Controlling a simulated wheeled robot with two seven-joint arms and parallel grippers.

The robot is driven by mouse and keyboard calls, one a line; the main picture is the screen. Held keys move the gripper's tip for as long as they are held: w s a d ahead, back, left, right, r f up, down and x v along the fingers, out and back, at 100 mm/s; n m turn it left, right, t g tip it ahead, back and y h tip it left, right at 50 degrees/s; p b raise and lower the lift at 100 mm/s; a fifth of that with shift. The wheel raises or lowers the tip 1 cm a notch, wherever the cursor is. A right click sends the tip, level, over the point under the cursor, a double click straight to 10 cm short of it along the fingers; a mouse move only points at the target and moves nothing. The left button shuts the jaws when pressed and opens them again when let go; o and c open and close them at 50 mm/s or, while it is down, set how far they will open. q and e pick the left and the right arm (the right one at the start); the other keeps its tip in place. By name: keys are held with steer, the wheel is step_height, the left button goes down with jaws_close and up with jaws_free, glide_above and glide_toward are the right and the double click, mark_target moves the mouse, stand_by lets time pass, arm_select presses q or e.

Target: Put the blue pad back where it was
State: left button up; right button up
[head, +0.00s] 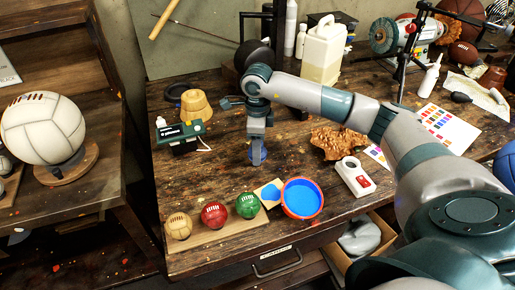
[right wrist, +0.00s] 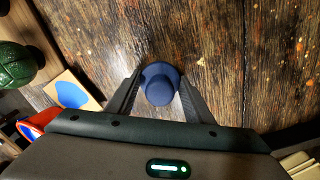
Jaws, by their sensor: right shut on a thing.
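The blue pad (head: 258,157) is a small dark blue round piece with a knob; the right wrist view shows it (right wrist: 160,84) between the fingers. My right gripper (head: 257,145) points down and is shut on it. The pad is at or just above the bare tabletop, behind the green ball; I cannot tell whether it touches. In the head view the finger partly hides it. My left gripper is not in view.
A red-rimmed dish of blue paint (head: 302,198) stands front right of the pad, beside a card with a blue patch (head: 269,193). A green ball (head: 248,206), red ball (head: 214,215) and tan ball (head: 178,226) sit on a board. A green device (head: 181,135) stands left.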

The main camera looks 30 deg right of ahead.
steer(key=o, duration=0.9)
steer(key=shift+o, duration=0.2)
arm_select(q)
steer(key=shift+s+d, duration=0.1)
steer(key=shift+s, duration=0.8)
arm_select(e)
steer(key=shift+r, duration=0.15)
steer(key=shift+r, duration=0.3)
step_height(320, 180, up, 10)
steer(key=shift+r+b, duration=0.25)
steer(key=shift+b, duration=0.9)
steer(key=shift+r, duration=0.45)
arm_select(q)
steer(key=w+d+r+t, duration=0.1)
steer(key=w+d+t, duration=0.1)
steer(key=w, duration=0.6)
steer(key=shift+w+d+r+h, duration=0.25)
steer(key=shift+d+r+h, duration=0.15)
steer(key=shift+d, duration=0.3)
